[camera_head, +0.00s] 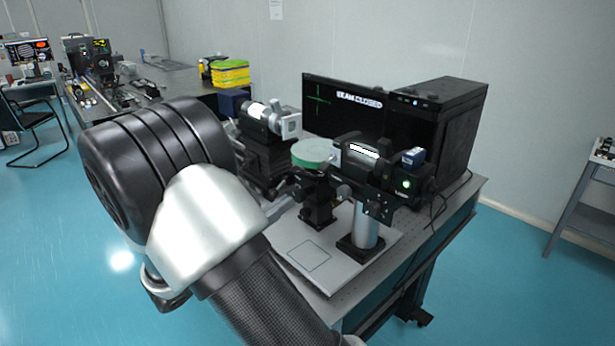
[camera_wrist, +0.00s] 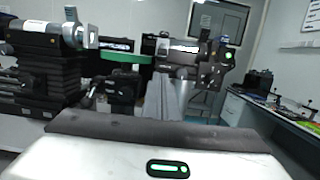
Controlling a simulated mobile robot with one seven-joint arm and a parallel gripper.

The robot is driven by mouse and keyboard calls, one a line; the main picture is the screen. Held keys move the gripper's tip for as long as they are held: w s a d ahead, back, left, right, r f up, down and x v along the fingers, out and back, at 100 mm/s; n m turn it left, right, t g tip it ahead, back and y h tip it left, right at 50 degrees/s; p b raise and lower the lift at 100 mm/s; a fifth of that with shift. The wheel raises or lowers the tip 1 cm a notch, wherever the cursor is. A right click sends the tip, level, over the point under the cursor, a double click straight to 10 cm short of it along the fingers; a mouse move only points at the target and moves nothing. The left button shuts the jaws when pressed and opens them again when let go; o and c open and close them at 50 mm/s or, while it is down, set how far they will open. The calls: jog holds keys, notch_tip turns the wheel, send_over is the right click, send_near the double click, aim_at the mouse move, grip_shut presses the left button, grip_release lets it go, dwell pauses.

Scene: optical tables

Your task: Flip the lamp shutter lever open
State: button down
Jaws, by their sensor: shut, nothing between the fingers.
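The lamp unit (camera_head: 385,178) is a black assembly with a green light, a small blue block (camera_head: 413,156) on top and a silver post (camera_head: 365,228) below. In the wrist view the lamp unit (camera_wrist: 200,65) is right of centre. I cannot clearly make out the shutter lever in either view. My gripper (camera_wrist: 162,97) is shut and empty, its fingers pointing toward the lamp unit, with a visible gap not measurable from here. In the head view my arm hides most of the gripper. The monitor (camera_head: 345,108) reads "BEAM CLOSED".
A green disc (camera_head: 314,151) on a dark mount stands left of the lamp. A cylindrical instrument (camera_head: 262,118) stands farther left. A black computer case (camera_head: 450,120) is behind.

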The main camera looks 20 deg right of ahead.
aim_at(324, 167)
jog(key=shift+d, duration=0.1)
jog(key=x, duration=1)
jog(key=shift+r+p, duration=0.1)
jog(key=shift+p, duration=0.3)
